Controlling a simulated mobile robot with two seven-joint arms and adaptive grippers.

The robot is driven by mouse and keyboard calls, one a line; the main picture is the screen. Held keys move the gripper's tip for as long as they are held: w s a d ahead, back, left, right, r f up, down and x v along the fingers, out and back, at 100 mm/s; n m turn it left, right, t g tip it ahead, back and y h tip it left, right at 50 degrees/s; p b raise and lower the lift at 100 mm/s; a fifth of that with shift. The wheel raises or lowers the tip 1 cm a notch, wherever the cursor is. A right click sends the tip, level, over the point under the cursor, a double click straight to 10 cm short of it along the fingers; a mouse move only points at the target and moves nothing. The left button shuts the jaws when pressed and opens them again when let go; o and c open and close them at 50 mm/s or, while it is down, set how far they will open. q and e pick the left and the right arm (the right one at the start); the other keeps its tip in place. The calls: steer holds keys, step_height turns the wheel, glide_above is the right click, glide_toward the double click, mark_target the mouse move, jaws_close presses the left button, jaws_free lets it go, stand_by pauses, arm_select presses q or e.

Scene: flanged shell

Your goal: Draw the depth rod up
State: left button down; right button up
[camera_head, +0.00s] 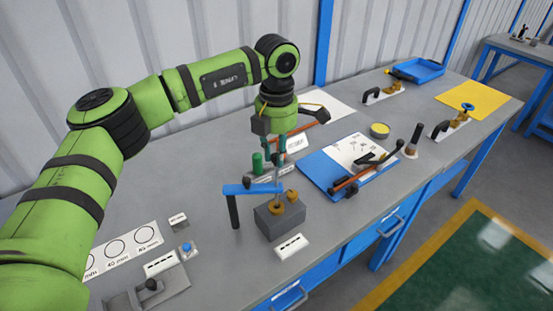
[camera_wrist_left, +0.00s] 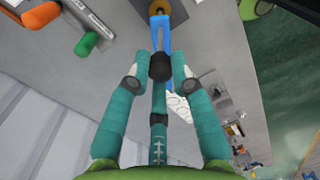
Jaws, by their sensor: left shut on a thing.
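My left gripper (camera_head: 279,158) points down above a grey block (camera_head: 279,222) with brass fittings (camera_head: 278,208) on top. In the left wrist view its two teal fingers (camera_wrist_left: 160,70) are shut on the dark round part of the depth rod (camera_wrist_left: 158,66). A teal length with tick marks (camera_wrist_left: 158,145) runs back between the fingers towards the palm. In the head view the rod (camera_head: 277,182) shows as a thin line below the fingers, down to the block. Its lower end is hidden.
A blue clipboard (camera_head: 322,172) with tools lies to the right. A white label (camera_head: 291,245) lies in front of the block. A sheet with circles (camera_head: 116,247) lies at left. Bare bench lies between these.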

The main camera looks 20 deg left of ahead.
arm_select(q)
steer(key=shift+r, duration=0.3)
arm_select(e)
steer(key=shift+w+r, duration=0.1)
steer(key=shift+w, duration=0.15)
arm_select(q)
steer(key=c, duration=1.2)
jaws_free()
steer(key=shift+w, duration=0.1)
steer(key=shift+c, duration=0.2)
steer(key=shift+o, duration=0.8)
steer(key=shift+s, duration=0.2)
arm_select(e)
steer(key=shift+w, duration=0.1)
arm_select(q)
step_height(320, 180, up, 12)
